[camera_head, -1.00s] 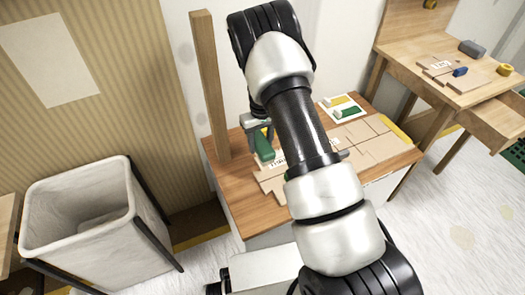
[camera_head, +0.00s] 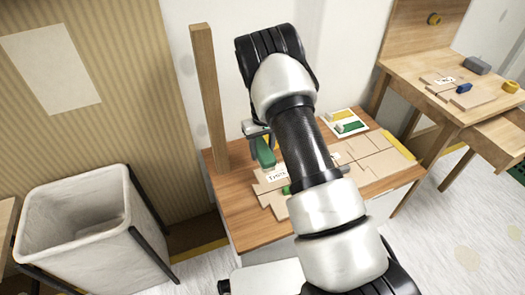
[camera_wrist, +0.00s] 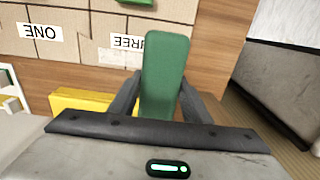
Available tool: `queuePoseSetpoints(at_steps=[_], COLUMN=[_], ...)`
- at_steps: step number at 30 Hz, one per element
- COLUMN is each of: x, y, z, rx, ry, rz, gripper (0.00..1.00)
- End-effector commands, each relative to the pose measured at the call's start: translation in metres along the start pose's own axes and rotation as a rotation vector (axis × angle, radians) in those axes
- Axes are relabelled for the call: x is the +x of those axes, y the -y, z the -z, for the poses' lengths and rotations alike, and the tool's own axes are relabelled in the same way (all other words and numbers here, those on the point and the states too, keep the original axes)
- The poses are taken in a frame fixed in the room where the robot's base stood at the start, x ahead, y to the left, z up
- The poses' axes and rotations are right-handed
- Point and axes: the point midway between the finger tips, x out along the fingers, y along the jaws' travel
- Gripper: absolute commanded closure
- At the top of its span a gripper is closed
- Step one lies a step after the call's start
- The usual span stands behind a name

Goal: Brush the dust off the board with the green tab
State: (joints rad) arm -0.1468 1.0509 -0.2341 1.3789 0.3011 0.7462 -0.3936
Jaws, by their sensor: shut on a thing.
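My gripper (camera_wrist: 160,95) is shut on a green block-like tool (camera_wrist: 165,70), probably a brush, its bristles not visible. In the head view the green tool (camera_head: 265,152) hangs by the table's left side, near the boards' edge. I cannot tell whether it touches anything. Tan boards (camera_head: 365,155) lie side by side on the table. In the wrist view, white labels read "ONE" (camera_wrist: 41,31) and, partly hidden by the tool, "THREE" (camera_wrist: 120,48). Dust is not discernible.
A wooden post (camera_head: 209,100) rises at the table's back left. A white tray (camera_head: 361,121) with yellow and green pads lies at the back. A yellow block (camera_wrist: 75,101) is near my gripper. A white bin (camera_head: 75,245) stands left; another workbench (camera_head: 420,85) stands right.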

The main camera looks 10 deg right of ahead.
Motion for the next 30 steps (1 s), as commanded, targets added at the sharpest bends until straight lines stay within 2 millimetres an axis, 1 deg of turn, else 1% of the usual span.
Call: queuePoseSetpoints(at_steps=[1,12,15,19,30], x=[0.006,0.048,0.057,0.062,0.062], y=[0.000,0.000,0.000,0.000,0.000], z=[0.000,0.000,0.000,0.000,0.000], rx=[0.000,0.001,0.001,0.001,0.000], ry=[0.000,0.001,0.000,-0.001,0.000], rz=[0.000,0.000,0.000,0.000,0.000], gripper=[0.80,0.80,0.80,0.80,0.80])
